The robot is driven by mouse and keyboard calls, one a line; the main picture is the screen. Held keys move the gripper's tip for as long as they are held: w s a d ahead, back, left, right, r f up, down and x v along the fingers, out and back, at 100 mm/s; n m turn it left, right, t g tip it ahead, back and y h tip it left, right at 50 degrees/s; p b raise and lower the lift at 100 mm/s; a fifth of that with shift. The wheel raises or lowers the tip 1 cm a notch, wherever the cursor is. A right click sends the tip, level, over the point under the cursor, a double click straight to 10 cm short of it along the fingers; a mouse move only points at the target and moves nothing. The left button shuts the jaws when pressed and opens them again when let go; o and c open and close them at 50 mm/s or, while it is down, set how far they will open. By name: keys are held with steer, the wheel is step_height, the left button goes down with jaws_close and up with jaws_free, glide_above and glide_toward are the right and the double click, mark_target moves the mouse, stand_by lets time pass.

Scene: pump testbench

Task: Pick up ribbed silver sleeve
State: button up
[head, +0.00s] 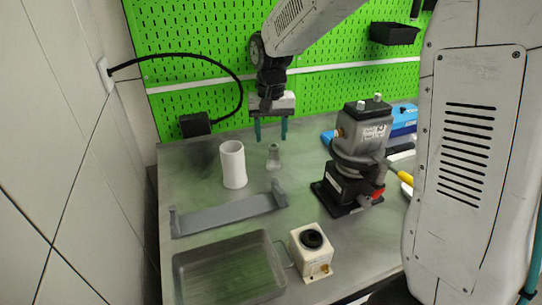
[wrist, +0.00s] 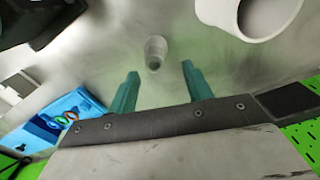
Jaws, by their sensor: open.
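The ribbed silver sleeve (head: 273,156) is a small grey piece standing on the metal bench, right of the white cylinder. In the wrist view the sleeve (wrist: 155,52) lies ahead of my fingertips, roughly centred between them. My gripper (head: 271,136) points down above and slightly behind the sleeve, with its two teal fingers spread apart. In the wrist view my gripper (wrist: 160,80) is open and empty, with clear space between the fingers and the sleeve. The ribs are too small to make out.
A white cylinder (head: 233,165) stands left of the sleeve. A dark pump (head: 355,150) stands to the right. A grey bracket (head: 228,214), a grey tray (head: 230,272) and a cream block (head: 311,257) are in front. A blue case (wrist: 62,120) and green pegboard (head: 200,60) are behind.

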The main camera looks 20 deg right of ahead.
mark_target(274, 145)
steer(key=f, duration=0.6)
steer(key=shift+s+d+f, duration=0.1)
steer(key=shift+d+f, duration=0.1)
steer(key=shift+d, duration=0.15)
steer(key=shift+c, duration=0.3)
jaws_close()
